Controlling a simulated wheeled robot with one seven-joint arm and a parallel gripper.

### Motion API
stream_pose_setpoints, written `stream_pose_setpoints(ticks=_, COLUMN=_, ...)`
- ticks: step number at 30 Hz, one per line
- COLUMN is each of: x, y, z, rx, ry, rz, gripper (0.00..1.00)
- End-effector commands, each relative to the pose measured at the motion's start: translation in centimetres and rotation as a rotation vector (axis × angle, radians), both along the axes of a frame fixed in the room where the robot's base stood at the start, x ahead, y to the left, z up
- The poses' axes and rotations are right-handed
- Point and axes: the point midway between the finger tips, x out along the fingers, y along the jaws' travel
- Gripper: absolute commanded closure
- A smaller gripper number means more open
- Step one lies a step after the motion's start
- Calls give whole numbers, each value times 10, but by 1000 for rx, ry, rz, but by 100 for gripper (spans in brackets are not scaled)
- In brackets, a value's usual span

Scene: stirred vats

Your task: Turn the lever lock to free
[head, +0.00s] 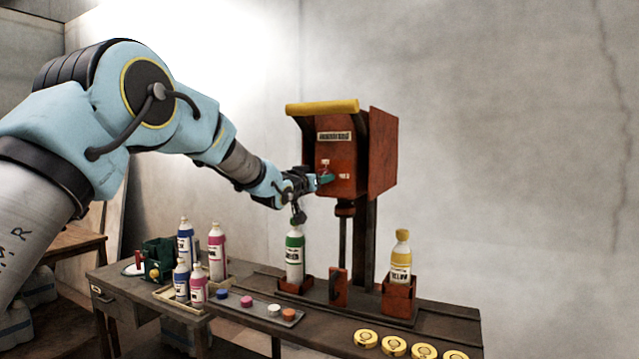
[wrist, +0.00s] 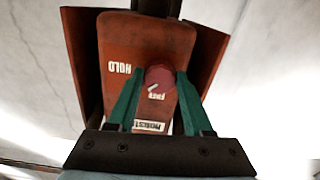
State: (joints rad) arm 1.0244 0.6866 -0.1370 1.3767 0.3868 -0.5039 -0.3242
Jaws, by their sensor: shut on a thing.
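The lever lock is a dark red round knob (wrist: 160,75) on the front of the red-brown machine head (head: 377,150). The wrist view shows the machine's front plate (wrist: 125,45), with the word HOLD left of the knob and a second, partly covered word, seemingly FREE, just below it. My gripper (head: 325,179) is at the front plate in the head view. In the wrist view the teal fingers of my gripper (wrist: 160,80) stand on both sides of the knob and are shut on it. The head view hides the knob behind the fingers. I cannot tell the lock's exact setting.
Below, a green-labelled bottle (head: 295,257) and a yellow bottle (head: 400,257) stand in red holders on the bench (head: 440,318). Several bottles stand at left, near a tray (head: 262,309) of coloured caps. Yellow discs (head: 394,345) lie at the front right. A yellow bar (head: 322,107) tops the machine.

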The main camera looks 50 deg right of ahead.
Motion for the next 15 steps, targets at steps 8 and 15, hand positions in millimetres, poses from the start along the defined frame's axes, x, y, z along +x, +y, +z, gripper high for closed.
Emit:
stream_pose_setpoints(ticks=8, x=0, y=0, z=-2, rx=-68, ry=255, rz=2, gripper=100)
stream_pose_setpoints(ticks=15, x=0, y=0, z=-1, rx=-121, ry=454, rz=1, gripper=100)
